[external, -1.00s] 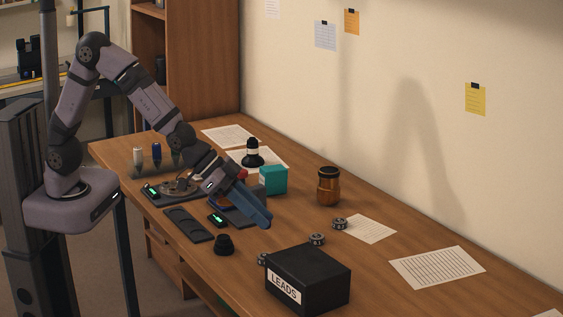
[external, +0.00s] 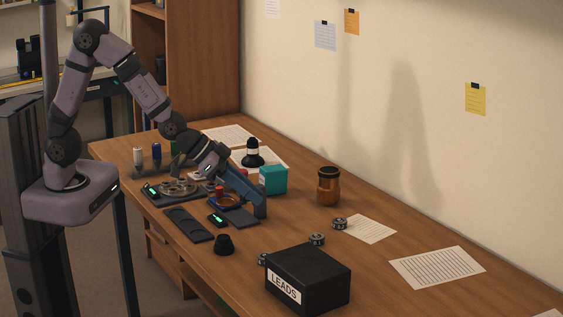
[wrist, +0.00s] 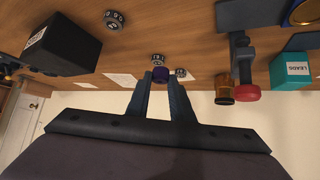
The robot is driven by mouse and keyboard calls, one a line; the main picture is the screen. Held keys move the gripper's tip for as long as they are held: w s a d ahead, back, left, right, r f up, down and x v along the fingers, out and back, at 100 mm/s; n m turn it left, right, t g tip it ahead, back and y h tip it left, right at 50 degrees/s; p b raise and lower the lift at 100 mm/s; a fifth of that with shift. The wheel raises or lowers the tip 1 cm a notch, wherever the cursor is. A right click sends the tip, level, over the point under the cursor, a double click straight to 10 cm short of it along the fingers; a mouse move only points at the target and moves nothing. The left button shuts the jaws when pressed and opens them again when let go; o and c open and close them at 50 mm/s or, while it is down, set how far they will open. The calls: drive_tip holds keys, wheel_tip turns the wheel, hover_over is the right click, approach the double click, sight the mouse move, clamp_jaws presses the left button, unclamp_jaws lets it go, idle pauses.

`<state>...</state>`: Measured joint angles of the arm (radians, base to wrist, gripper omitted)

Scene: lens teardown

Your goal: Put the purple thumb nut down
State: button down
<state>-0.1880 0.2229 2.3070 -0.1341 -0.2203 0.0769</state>
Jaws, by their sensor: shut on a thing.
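The purple thumb nut (wrist: 160,75) sits between the fingertips of my gripper (wrist: 160,82) in the wrist view, with a finger on each side. My gripper (external: 259,209) is shut on it. In the external view the fingers reach out and down over the wooden table, beside the teal box. The nut itself cannot be made out in the external view. I cannot tell how high it is above the table.
A teal box (external: 273,180), an amber jar (external: 328,186) and a black LEADS box (external: 307,279) stand around. A red-knobbed device (external: 219,191), a dark tray (external: 188,224) and a black cup (external: 223,245) lie nearer. Small dial rings (external: 317,239) lie at right. Bare wood lies between.

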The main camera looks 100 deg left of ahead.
drive_tip(key=a+r+n+g+y+p, duration=0.1)
drive_tip(key=a+n+g+y+p, duration=0.2)
drive_tip(key=a, duration=1.4)
drive_tip(key=n+g+y+p, duration=0.1)
drive_tip(key=n+y+p, duration=0.2)
drive_tip(key=n, duration=0.2)
hover_over(253, 181)
drive_tip(key=f, duration=0.1)
drive_tip(key=shift+d+f, duration=0.1)
drive_tip(key=shift+f, duration=5.1)
drive_tip(key=shift+f, duration=0.1)
drive_tip(key=shift+f+b, duration=0.1)
drive_tip(key=shift+b, duration=0.25)
drive_tip(key=c, duration=1.6)
unclamp_jaws()
drive_tip(key=shift+o, duration=0.2)
drive_tip(key=shift+r, duration=0.3)
drive_tip(key=shift+b+v, duration=0.9)
drive_tip(key=shift+v, duration=5.05)
